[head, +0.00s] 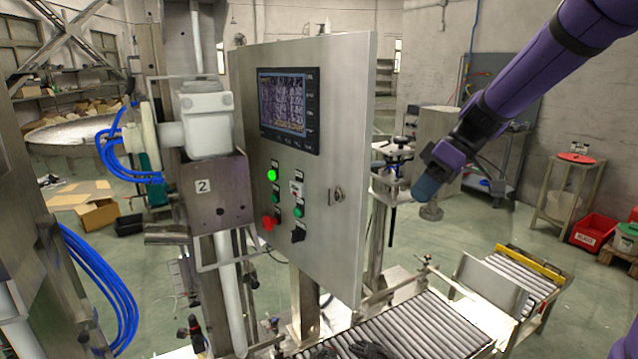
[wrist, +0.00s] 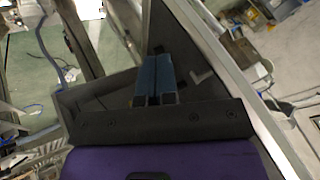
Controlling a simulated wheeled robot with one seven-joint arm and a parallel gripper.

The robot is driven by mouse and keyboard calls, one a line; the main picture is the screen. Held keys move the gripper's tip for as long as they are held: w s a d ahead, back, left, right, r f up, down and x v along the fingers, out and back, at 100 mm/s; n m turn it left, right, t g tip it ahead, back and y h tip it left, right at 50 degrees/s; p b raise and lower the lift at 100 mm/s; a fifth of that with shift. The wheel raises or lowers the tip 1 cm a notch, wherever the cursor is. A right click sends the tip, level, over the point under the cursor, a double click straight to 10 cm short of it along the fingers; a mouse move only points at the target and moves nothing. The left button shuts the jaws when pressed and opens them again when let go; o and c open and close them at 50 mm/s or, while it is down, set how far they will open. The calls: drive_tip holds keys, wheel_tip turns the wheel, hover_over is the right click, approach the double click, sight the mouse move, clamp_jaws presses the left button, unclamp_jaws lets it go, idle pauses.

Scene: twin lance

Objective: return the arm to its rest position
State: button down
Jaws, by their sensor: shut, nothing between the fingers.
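My purple arm (head: 530,75) reaches in from the upper right in the head view. My gripper (head: 424,192) is at its lower end, to the right of the steel control cabinet and apart from it in the picture. In the wrist view my gripper's blue fingers (wrist: 155,78) lie side by side, shut with nothing between them. A grey metal panel and its edge (wrist: 215,50) lie behind the fingers in that view; I cannot tell how far off.
The control cabinet (head: 352,120) has a screen, a lit green button and a red knob. A roller conveyor (head: 425,325) runs below. A wooden stand (head: 568,185) and red bins (head: 597,232) are at the right. Green floor (head: 400,262) shows between.

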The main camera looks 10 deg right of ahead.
drive_tip(key=s+r+m+t+h, duration=0.2)
drive_tip(key=s+m+h, duration=0.1)
drive_tip(key=s, duration=0.8)
drive_tip(key=s+r+m+t+h, duration=0.2)
drive_tip(key=s+m+t+h, duration=0.1)
drive_tip(key=s, duration=0.8)
drive_tip(key=shift+r+m+h, duration=0.3)
drive_tip(key=shift+m+h, duration=0.4)
drive_tip(key=shift+m, duration=0.6)
